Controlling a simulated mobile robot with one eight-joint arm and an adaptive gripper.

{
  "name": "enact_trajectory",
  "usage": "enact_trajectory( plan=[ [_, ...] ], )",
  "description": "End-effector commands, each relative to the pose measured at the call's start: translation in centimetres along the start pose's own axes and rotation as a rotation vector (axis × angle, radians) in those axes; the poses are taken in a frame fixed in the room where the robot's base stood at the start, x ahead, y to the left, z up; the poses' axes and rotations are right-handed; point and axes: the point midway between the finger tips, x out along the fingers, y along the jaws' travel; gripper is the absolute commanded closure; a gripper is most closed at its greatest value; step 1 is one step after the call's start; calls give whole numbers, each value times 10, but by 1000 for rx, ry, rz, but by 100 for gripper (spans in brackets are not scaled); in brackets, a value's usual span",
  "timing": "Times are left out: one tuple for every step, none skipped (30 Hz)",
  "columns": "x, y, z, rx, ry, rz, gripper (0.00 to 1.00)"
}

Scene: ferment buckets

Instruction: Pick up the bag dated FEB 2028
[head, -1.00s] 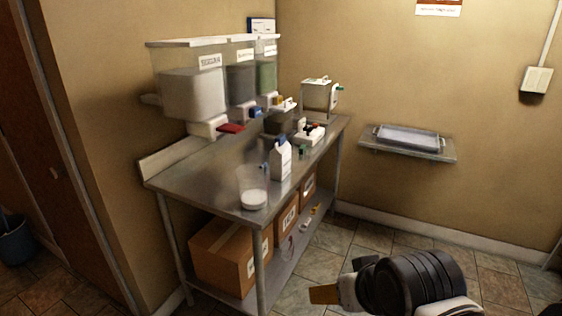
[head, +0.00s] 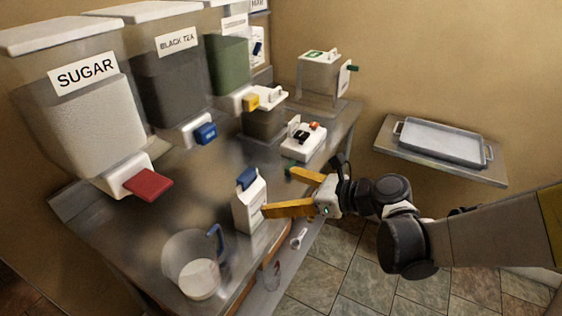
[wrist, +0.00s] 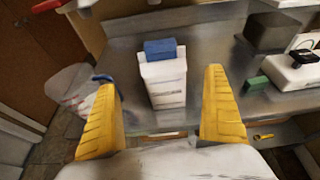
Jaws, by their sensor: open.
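A white carton-like bag (head: 249,207) with a blue top stands upright on the steel table (head: 110,225) near its front edge. It also shows in the wrist view (wrist: 166,82), ahead of and between my fingers. No date can be read on it. My gripper (head: 279,191) has yellow fingers, spread open and empty. In the head view its lower finger overlaps the bag's right edge; I cannot tell whether they touch. No other bag is clearly seen, and no FEB 2028 print is legible.
A clear jug (head: 193,268) with white contents stands beside the bag. Dispensers labelled SUGAR (head: 95,125) and BLACK TEA (head: 170,90) line the back, with a red tap (head: 148,185) sticking out. A white device (head: 302,143) sits farther along. A tray (head: 440,142) rests on a wall shelf.

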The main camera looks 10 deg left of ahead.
Motion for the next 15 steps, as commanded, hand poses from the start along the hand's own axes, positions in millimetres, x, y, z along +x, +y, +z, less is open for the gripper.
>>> enact_trajectory(
  plan=[
    [3, 0, 1, 24, -11, 6, 0],
    [6, 1, 1, 35, -16, 9, 0],
    [11, 1, 1, 43, -20, 12, 0],
    [16, 1, 1, 47, -22, 13, 0],
    [21, 1, 1, 48, -22, 12, 0],
    [28, 2, 0, 47, -21, 13, 0],
    [34, 2, 0, 46, -21, 13, 0],
    [38, 1, 0, 45, -21, 12, 0],
    [45, 1, 1, 45, -20, 12, 0],
    [49, 1, 1, 45, -20, 12, 0],
    [52, 0, 1, 45, -20, 10, 0],
    [56, 0, 2, 45, -20, 10, 0],
    [58, 0, 2, 45, -20, 10, 0],
    [59, 0, 2, 45, -20, 10, 0],
    [61, 0, 2, 45, -19, 10, 0]
  ],
)
